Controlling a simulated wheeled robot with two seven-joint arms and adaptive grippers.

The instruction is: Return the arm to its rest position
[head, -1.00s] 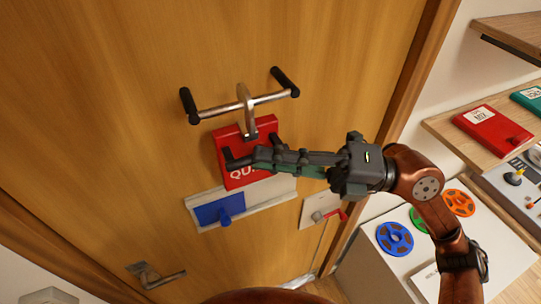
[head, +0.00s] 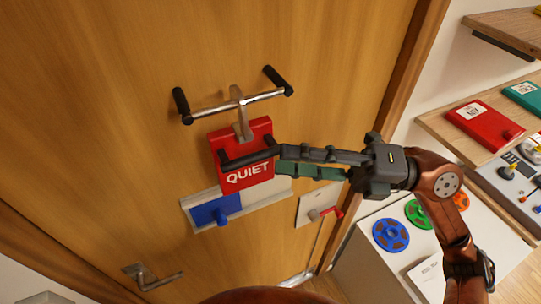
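My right gripper (head: 278,162) comes in from the right in front of the wooden door. Its two fingers are a little apart with nothing visible between them. The fingertips are at the right edge of a red sign (head: 243,175) reading QUIET; I cannot tell whether they touch it. The sign has a black handle (head: 250,158) and hangs below a metal bar (head: 238,105) with black ends, at a hook (head: 240,119) on it. My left gripper is not in view.
A pale panel with a blue slider (head: 216,211) is below the sign. A red-handled switch (head: 323,213) and a door handle (head: 152,277) are lower. At right, shelves hold a red box (head: 484,124) and a teal box (head: 524,96); coloured reels (head: 391,235) lie on a white cabinet.

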